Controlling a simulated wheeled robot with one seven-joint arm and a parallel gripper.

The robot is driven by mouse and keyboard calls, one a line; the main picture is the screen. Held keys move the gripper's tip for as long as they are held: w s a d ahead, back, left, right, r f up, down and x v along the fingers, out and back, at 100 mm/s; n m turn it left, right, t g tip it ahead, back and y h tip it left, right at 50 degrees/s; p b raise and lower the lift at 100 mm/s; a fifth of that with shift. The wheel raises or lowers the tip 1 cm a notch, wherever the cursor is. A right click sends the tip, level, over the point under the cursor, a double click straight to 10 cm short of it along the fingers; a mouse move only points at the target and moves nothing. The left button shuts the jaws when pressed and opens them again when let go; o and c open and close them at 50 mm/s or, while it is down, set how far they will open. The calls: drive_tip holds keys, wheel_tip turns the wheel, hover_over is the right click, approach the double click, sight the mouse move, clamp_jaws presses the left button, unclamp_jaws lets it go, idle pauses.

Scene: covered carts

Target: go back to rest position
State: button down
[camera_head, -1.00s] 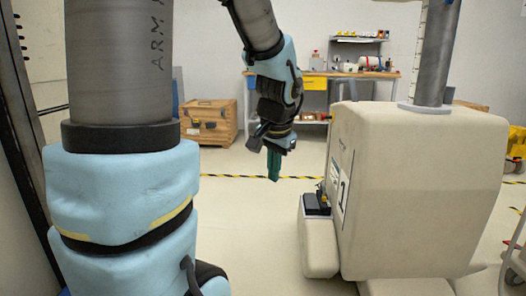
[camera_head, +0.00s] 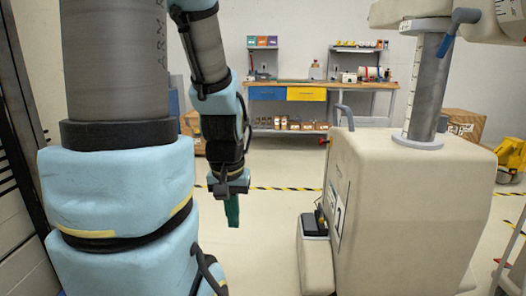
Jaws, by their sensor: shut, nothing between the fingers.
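My gripper (camera_head: 232,210) hangs at the end of my blue and dark grey arm, left of the picture's middle. Its green fingers point down, are shut and hold nothing. The gripper is in the air over open floor, left of the covered cart (camera_head: 405,210) and apart from it.
The beige covered cart fills the right, with a grey column and a low front step holding a black box (camera_head: 314,223). A workbench (camera_head: 335,85) with drawers and shelves stands at the back wall. Wooden crates (camera_head: 462,125) and a yellow object (camera_head: 511,158) stand at right. Floor between is clear.

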wheel_tip(320, 180, up, 14)
drive_tip(key=p, duration=1.1)
drive_tip(key=shift+p, duration=0.35)
